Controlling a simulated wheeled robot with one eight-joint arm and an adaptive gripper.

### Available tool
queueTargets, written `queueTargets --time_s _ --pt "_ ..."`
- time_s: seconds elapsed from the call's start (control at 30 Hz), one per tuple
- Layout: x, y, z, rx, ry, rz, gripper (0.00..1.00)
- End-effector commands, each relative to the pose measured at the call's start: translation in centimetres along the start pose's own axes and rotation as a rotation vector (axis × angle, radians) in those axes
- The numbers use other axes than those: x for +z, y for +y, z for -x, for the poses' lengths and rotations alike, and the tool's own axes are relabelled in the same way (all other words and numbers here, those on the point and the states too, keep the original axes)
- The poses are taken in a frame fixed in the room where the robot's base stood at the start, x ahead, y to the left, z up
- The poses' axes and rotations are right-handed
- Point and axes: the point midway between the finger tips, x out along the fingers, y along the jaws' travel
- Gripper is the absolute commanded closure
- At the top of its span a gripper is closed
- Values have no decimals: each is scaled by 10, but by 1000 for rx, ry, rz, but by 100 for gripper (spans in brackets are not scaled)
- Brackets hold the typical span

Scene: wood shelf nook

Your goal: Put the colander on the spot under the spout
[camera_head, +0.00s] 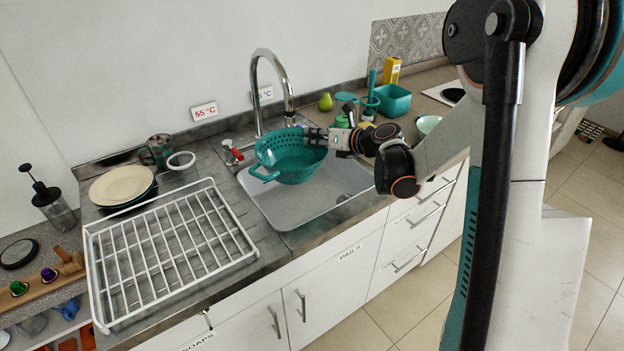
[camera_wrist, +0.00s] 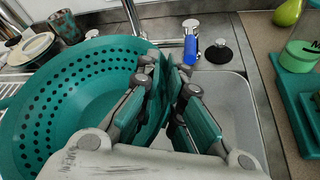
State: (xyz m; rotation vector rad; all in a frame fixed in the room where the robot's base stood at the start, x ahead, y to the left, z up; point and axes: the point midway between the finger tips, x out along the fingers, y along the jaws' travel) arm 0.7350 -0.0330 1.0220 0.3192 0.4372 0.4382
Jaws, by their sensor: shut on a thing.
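The teal colander (camera_head: 290,164) is held in the air over the sink (camera_head: 322,197), close to the chrome spout (camera_head: 272,75). It looks roughly level, and its far handle points left. In the wrist view the perforated colander (camera_wrist: 68,100) fills the left side. My gripper (camera_head: 318,138) is shut on the colander's right rim; its fingers also show in the wrist view (camera_wrist: 165,85). The sink floor below the colander is partly hidden by it. The spout's base (camera_wrist: 135,20) is behind the colander in the wrist view.
A red-handled tap (camera_head: 233,153) stands at the sink's back edge. A teal container (camera_head: 392,100) and a pear (camera_head: 325,102) stand on the right counter.

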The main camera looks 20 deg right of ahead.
Motion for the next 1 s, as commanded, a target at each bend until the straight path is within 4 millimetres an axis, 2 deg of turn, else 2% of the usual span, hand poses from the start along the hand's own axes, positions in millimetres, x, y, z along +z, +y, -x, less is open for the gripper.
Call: queueTargets --time_s 0.03,0.1,0.3,0.53,0.8,1.0 --pt "-14 -7 -6 0 0 0 100" --pt "-29 -13 -12 0 0 -1 100" --pt "-56 -25 -22 0 0 -1 100" --pt "-67 -30 -26 0 0 -1 100" --pt "-98 -44 -38 -1 0 -1 100" --pt "-98 -44 -38 0 0 -1 100"
